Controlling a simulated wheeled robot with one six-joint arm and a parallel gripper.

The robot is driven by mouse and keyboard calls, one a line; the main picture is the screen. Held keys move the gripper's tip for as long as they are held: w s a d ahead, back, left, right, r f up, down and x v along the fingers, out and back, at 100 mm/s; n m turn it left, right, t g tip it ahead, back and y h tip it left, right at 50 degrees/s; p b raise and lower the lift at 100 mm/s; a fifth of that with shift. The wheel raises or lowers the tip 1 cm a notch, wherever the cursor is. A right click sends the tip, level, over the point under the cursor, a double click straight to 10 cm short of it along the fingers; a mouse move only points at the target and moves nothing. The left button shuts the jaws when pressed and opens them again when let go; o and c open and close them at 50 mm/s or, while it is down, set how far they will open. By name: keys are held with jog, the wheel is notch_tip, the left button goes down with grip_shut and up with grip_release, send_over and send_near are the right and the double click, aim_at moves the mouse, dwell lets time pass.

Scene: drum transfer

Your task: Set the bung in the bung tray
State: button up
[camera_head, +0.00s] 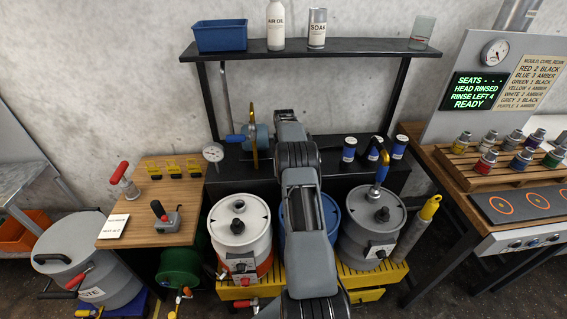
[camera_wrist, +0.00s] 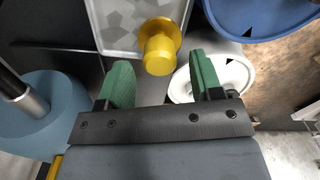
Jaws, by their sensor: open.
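In the wrist view a yellow bung (camera_wrist: 158,48), with a round flange and a narrower plug, is at the edge of a pale, shallow tray (camera_wrist: 98,28), which looks like the bung tray. It overlaps the tray's rim; I cannot tell how firmly it rests there. My gripper (camera_wrist: 161,84) has its two green fingers spread wide, with the bung just beyond the gap between them and nothing held. In the head view my arm covers the middle of the bench; the bung, tray and fingertips are hidden there.
A blue drum (camera_head: 331,213) stands partly behind my arm, between a white-lidded drum (camera_head: 239,225) and a grey drum (camera_head: 373,225) with a blue-handled fitting. A shelf (camera_head: 350,47) spans above. In the wrist view a blue round rim (camera_wrist: 262,22) and a white disc (camera_wrist: 238,76) lie close right.

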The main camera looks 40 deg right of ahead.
notch_tip(320, 180, up, 9)
jog(key=s+a+r+m+t, duration=0.1)
jog(key=s+a+r+m, duration=0.3)
jog(key=a+r, duration=0.5)
jog(key=s+a+r+m+t, duration=0.1)
jog(key=s+a+r+m, duration=0.25)
jog(key=a, duration=0.95)
jog(key=s+a+f+m+t, duration=0.1)
jog(key=s+a+f+m, duration=0.1)
jog(key=s+a, duration=0.4)
jog(key=s+a+f+m+t, duration=0.1)
jog(key=s+a+m, duration=0.4)
jog(key=s, duration=0.8)
jog(key=shift+s+a+f, duration=0.25)
jog(key=shift+a+f, duration=0.5)
jog(key=shift+a, duration=0.35)
